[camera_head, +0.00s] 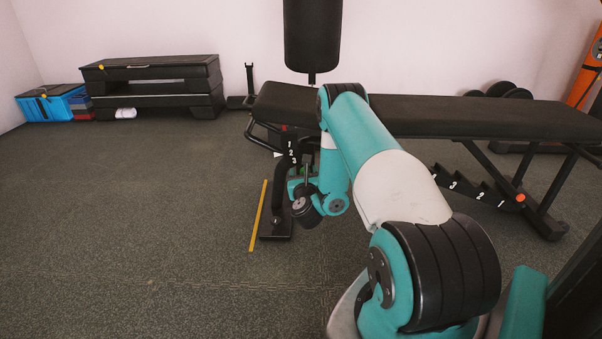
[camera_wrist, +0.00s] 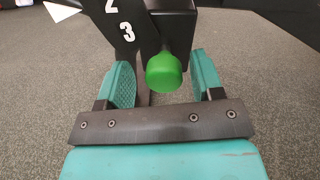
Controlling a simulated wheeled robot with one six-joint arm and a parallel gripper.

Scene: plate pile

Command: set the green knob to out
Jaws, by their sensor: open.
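The green knob (camera_wrist: 165,72) shows in the wrist view as a rounded cap sticking out of a black block on the bench's support. My gripper (camera_wrist: 161,62) is open, with one teal finger on each side of the knob. In the head view my gripper (camera_head: 301,186) is at the bench's near end, and the knob is mostly hidden by my arm.
The black numbered plate (camera_wrist: 122,28) with a white pointer (camera_wrist: 62,10) is left of the knob. The black bench (camera_head: 480,117) extends right. A yellow strip (camera_head: 259,215) lies on the floor at left. Step platforms (camera_head: 150,85) stand by the wall. The left floor is clear.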

